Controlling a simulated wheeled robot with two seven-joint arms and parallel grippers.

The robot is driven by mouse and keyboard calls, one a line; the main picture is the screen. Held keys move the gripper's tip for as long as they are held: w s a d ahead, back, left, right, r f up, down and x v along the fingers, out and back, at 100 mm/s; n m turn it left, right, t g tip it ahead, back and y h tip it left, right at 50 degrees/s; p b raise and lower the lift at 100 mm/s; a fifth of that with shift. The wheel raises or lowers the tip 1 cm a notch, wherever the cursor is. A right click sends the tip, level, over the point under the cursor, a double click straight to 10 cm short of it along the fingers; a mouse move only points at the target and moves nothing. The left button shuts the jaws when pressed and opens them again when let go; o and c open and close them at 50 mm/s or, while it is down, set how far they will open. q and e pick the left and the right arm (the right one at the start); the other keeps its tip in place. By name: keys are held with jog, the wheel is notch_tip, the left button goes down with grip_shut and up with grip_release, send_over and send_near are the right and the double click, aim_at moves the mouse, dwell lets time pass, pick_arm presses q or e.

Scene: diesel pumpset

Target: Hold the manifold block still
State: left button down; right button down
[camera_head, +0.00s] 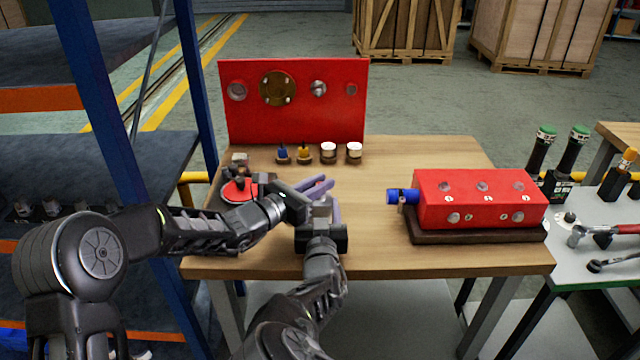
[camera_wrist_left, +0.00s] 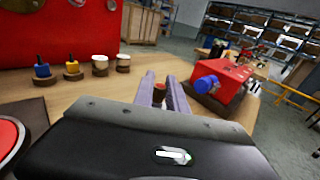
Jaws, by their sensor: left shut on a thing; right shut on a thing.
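My left gripper (camera_head: 318,186) is over the middle of the wooden table, its lavender fingers pointing right. In the left wrist view it is shut on a small dark reddish piece (camera_wrist_left: 159,95), mostly hidden between the fingers. My right gripper (camera_head: 321,210) is just below and in front of it, shut on a small grey block (camera_head: 322,213) partly hidden by the fingers. A large red block (camera_head: 480,205) with several round ports and a blue fitting (camera_head: 402,196) on its left end sits at the right, apart from both grippers. I cannot tell which block is the manifold block.
A red upright panel (camera_head: 340,110) with round fittings stands at the table's back. Small blue, yellow and white-topped parts (camera_head: 328,150) line up before it. A red disc (camera_head: 238,192) lies at the left. The table between the grippers and the red block is clear.

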pick_arm(q)
jog(key=c, duration=1.5)
grip_release()
jog(key=shift+g, duration=0.3)
jog(key=m+g+h, duration=0.3)
jog(key=g, duration=0.1)
jog(key=shift+w+a+m, duration=0.1)
jog(key=shift+m, duration=0.3)
jog(key=shift+m+g+h, duration=0.7)
jog(key=shift+m+g, duration=0.4)
jog(key=shift+g, duration=0.5)
grip_shut()
